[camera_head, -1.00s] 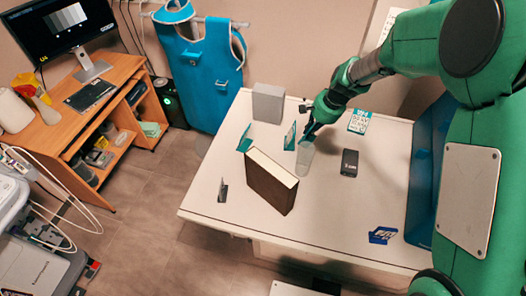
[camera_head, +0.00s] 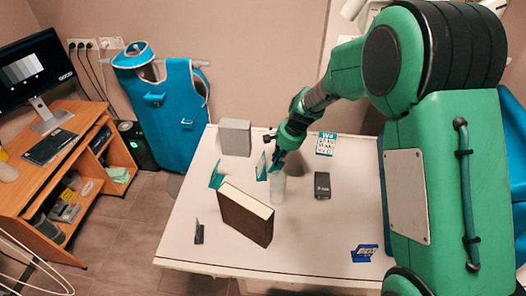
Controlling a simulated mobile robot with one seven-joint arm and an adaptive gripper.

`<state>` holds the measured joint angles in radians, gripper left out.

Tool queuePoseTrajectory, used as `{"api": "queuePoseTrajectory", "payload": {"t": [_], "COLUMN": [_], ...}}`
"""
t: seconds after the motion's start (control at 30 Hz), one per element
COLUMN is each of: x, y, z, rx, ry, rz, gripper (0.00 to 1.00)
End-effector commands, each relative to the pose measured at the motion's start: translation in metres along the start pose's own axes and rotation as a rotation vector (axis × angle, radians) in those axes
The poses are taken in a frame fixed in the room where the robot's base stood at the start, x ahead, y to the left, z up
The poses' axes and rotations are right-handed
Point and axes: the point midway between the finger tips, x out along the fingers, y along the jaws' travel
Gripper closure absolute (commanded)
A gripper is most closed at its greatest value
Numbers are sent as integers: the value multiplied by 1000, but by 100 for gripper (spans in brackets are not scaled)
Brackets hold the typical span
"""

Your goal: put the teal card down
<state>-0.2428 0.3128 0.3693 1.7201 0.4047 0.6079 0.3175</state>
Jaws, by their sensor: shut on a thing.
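My gripper (camera_head: 277,161) points down and to the left over the back middle of the white table. It is shut on a small teal piece at its fingertips, which I take to be the teal card (camera_head: 275,163); its outline is hard to make out. A teal-and-white upright piece (camera_head: 262,167) stands just left of my gripper, and another teal upright piece (camera_head: 216,175) stands farther left.
On the table (camera_head: 300,240) are a grey box (camera_head: 235,138), a thick brown book-like block (camera_head: 245,215), a dark small stand (camera_head: 198,232), a black device (camera_head: 322,186), a white-and-teal sheet (camera_head: 326,143) and a blue item (camera_head: 364,253). The front middle is clear.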

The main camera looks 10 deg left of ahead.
Motion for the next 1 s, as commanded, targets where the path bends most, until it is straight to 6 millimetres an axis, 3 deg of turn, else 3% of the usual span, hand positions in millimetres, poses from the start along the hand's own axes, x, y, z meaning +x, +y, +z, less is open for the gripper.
{"api": "queuePoseTrajectory", "payload": {"t": [0.7, 1.0], "x": [32, 37], "y": [-68, -82], "z": [-86, -103], "rx": [-2, -1], "ry": [1, 1], "rz": [-1, -1], "gripper": [100, 100]}}
